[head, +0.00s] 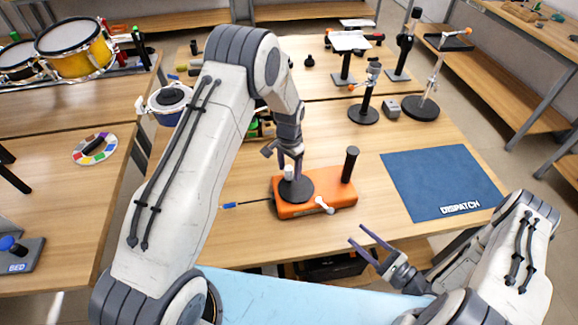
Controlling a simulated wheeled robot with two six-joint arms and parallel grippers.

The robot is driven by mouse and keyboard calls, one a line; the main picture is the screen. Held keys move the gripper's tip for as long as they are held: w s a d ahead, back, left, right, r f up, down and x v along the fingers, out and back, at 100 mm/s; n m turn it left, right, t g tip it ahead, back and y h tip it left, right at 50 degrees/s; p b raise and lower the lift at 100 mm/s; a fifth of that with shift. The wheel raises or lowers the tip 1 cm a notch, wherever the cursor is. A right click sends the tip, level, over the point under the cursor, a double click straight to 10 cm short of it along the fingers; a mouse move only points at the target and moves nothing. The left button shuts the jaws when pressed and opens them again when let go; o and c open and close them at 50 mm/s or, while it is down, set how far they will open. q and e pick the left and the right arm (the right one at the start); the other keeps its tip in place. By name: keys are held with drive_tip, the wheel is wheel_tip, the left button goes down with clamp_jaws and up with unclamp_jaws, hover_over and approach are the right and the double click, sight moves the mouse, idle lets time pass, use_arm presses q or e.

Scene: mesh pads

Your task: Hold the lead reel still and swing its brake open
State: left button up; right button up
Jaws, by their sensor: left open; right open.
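The lead reel sits on the wooden table in the head view, with an orange base (335,202), a dark round drum (300,191) and an upright black post (349,164). A small white lever (324,205) at its front edge looks like the brake. A lead with a blue end (230,205) runs out to the left. My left gripper (289,173) points down over the drum, open, at a white knob (288,172) there; I cannot tell whether it touches. My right gripper (359,243) is open and empty in front of the reel, right of the lever and apart from it.
A blue mat (440,181) marked DISPATCH lies to the right. Stands on black round bases (363,114) and a small grey box (392,109) are behind the reel. Drums (75,48) stand on the left table. Bare wood lies between reel and mat.

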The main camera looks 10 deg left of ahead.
use_arm(q)
clamp_jaws()
idle(1.2)
idle(0.3)
idle(0.8)
idle(1.2)
